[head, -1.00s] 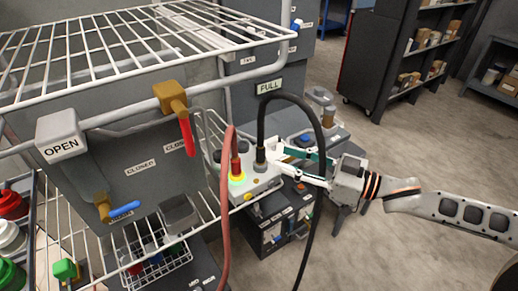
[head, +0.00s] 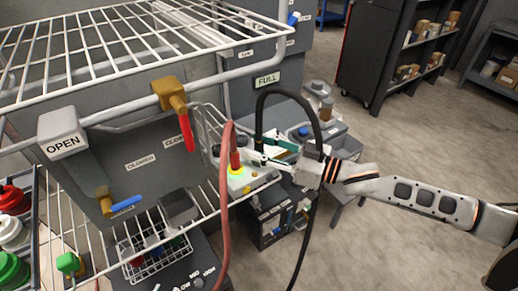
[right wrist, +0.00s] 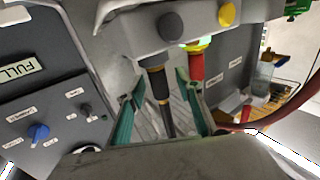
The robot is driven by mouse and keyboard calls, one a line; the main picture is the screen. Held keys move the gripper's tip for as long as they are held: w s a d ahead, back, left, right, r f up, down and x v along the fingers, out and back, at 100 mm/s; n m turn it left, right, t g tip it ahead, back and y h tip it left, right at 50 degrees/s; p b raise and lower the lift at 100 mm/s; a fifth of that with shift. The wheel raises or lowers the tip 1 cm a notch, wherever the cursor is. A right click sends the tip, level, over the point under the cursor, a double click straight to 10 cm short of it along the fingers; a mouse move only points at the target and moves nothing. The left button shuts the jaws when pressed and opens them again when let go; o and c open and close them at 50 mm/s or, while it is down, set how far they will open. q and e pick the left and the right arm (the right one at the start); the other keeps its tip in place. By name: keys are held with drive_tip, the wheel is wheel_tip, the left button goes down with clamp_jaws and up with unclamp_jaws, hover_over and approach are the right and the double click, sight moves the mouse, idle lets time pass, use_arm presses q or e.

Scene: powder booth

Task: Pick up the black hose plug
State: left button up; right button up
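The black hose plug (head: 258,143) stands upright in the light grey panel box (head: 262,181), and its black hose arches up and over to the right. It also shows in the right wrist view (right wrist: 159,83), between my fingers and near their tips. My right gripper (head: 265,152) reaches in from the right, its teal-padded fingers apart beside the plug. In the right wrist view this gripper (right wrist: 160,88) is open, with a gap at both sides of the plug. The red hose plug (head: 235,161) sits left of the black one, above a glowing yellow-green ring. My left gripper is not in view.
The red hose (head: 225,215) hangs in front of the panel box. A white wire rack (head: 130,45) with a brass valve (head: 169,95) stands at the left. The black hose (head: 318,170) hangs across my right wrist area. Open floor (head: 420,150) lies at the right.

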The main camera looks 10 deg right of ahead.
clamp_jaws()
